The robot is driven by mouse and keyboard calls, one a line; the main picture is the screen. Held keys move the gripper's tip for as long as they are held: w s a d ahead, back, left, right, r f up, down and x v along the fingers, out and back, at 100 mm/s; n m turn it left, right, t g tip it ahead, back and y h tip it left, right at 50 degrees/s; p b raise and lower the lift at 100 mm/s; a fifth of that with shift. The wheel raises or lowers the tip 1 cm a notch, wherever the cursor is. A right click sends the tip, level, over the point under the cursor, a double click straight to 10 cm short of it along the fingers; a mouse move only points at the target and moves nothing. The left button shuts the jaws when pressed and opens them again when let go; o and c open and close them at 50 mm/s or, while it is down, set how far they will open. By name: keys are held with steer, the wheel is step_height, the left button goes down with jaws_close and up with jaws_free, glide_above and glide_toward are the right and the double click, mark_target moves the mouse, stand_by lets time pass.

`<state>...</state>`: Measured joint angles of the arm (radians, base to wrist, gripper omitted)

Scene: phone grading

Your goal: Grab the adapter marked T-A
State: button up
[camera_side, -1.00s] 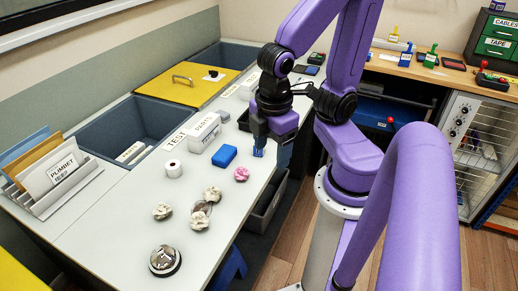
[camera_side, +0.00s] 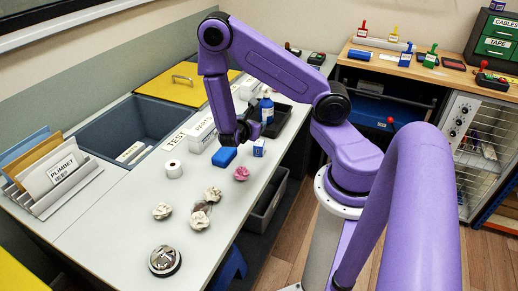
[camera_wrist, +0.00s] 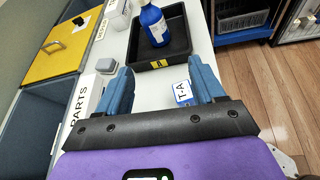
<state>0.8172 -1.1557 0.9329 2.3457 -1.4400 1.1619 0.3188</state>
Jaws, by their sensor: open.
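The adapter marked T-A (camera_wrist: 183,93) is a small blue and white block with a white label. In the wrist view it lies on the table just inside the right finger, and whether they touch is unclear. In the side view the small blue and white block (camera_side: 259,147) stands at the table's right edge. My gripper (camera_wrist: 162,80) is open, with its blue fingers spread wide and nothing held. In the side view my gripper (camera_side: 242,132) hangs low, left of and behind the adapter; its fingertips are hard to make out.
A black tray (camera_wrist: 178,55) holding a blue bottle (camera_wrist: 153,24) lies beyond the adapter. A PARTS box (camera_wrist: 82,100) stands left of my fingers. The table ends just right of the adapter.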

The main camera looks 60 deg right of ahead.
mark_target(258, 149)
steer(key=d+f, duration=0.1)
steer(key=f, duration=0.1)
steer(key=d+f+n, duration=0.2)
steer(key=f, duration=0.1)
steer(key=shift+s+d+f+t, duration=0.3)
steer(key=shift+s+f, duration=0.05)
steer(key=shift+n, duration=0.3)
steer(key=shift+f, duration=2.55)
step_height(258, 149, down, 2)
steer(key=shift+f, duration=0.1)
steer(key=shift+x, duration=1.15)
steer(key=shift+w+d+f, duration=0.1)
steer(key=shift+d+f, duration=0.05)
steer(key=shift+d, duration=0.2)
steer(key=c, duration=1)
